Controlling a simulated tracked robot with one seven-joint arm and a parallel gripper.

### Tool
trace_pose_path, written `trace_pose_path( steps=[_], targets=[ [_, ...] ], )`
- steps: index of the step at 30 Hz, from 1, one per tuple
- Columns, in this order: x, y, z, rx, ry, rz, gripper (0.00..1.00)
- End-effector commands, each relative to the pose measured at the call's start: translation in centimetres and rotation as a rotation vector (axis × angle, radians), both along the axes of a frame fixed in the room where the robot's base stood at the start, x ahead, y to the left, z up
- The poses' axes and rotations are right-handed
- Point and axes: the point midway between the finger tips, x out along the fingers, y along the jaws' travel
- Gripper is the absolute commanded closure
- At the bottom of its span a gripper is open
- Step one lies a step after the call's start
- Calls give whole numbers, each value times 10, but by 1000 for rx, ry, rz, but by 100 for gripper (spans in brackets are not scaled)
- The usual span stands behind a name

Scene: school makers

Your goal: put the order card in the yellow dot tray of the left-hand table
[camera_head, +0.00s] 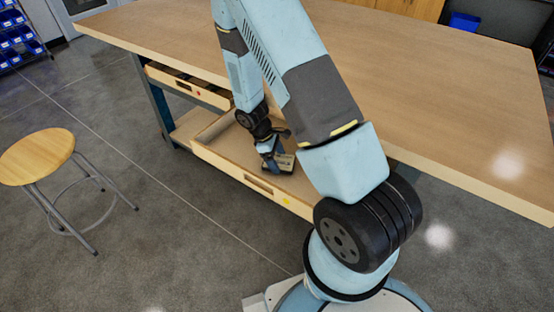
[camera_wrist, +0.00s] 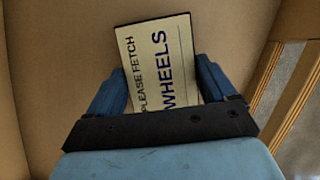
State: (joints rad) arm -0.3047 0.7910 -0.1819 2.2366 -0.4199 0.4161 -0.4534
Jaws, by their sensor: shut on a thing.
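The order card (camera_wrist: 158,60) is cream with a dark border and reads "PLEASE FETCH" and "WHEELS". My gripper (camera_wrist: 162,85) is shut on it, with a blue finger at each side. In the head view the card (camera_head: 285,161) shows small at the end of my gripper (camera_head: 272,158). Both are over the pulled-out wooden tray with a yellow dot (camera_head: 262,189), within its walls. I cannot tell whether the card touches the tray floor. The tray hangs under the wooden table (camera_head: 430,75). My arm hides part of the table and the tray's right side.
A second drawer with a red dot (camera_head: 190,88) is partly out, left of the yellow dot tray. A round stool (camera_head: 38,157) stands at the left. Blue bins (camera_head: 18,42) are at the far left. The floor between stool and table is clear.

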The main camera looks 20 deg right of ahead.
Motion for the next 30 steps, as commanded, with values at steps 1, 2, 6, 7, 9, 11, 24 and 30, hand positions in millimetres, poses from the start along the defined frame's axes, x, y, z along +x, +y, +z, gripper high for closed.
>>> trace_pose_path(
  steps=[1,2,6,7,9,11,24,30],
  targets=[
    [0,1,-5,0,1,2,47],
    [0,1,-7,0,0,2,47],
    [0,2,-8,0,-1,4,47],
    [0,2,-8,0,-1,4,47],
    [0,2,-8,0,-1,4,47],
    [0,2,-8,0,-1,4,47],
    [-2,1,-15,1,3,2,0],
    [-3,1,-16,0,6,1,0]
  ],
)
